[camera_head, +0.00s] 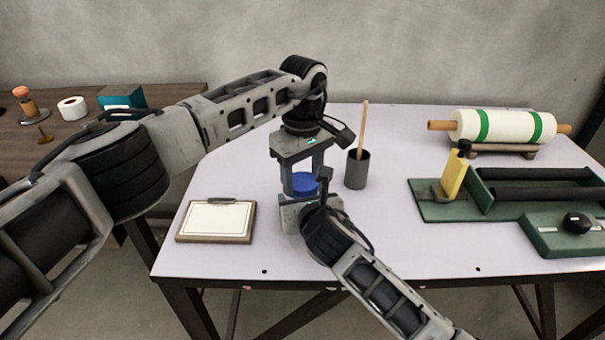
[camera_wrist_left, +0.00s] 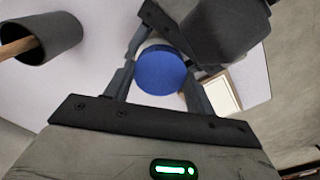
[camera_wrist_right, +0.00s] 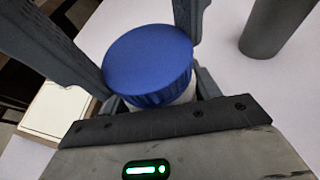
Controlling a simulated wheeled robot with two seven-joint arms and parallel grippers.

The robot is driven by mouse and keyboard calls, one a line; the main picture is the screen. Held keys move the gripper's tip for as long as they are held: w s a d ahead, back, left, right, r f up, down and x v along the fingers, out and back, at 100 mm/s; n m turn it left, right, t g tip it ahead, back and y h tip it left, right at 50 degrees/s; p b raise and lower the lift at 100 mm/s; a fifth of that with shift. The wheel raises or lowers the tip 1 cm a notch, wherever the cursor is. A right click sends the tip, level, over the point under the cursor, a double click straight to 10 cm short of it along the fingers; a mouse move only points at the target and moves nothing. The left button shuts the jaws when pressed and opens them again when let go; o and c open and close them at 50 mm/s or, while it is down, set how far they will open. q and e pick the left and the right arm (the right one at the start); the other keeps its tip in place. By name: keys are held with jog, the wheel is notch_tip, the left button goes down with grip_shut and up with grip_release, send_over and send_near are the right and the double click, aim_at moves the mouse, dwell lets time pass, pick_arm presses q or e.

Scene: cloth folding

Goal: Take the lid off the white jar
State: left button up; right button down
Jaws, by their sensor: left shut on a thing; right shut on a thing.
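The jar's blue lid (camera_head: 304,187) is between the two fingers of my left gripper (camera_head: 303,178), which comes down from above and is shut on it. The lid also shows in the left wrist view (camera_wrist_left: 160,70) and in the right wrist view (camera_wrist_right: 148,62). A strip of the white jar (camera_wrist_right: 183,97) shows just under the lid in the right wrist view. My right gripper (camera_head: 297,206) is shut on the jar body, low and from the front. Most of the jar is hidden by the lid and grippers. The lid appears seated on the jar; I cannot tell whether it is loose.
A clipboard (camera_head: 217,220) lies to the left on the pale table (camera_head: 385,235). A grey cup (camera_head: 357,170) with a wooden stick stands close behind to the right. Farther right are a white-and-green roll (camera_head: 505,126) and a green device (camera_head: 450,208).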

pick_arm(q)
jog(key=o, duration=1.1)
jog(key=shift+r, duration=2.4)
jog(key=shift+c, duration=0.5)
notch_tip(320, 180, up, 3)
jog(key=shift+n, duration=0.5)
jog(key=shift+f, duration=3.9)
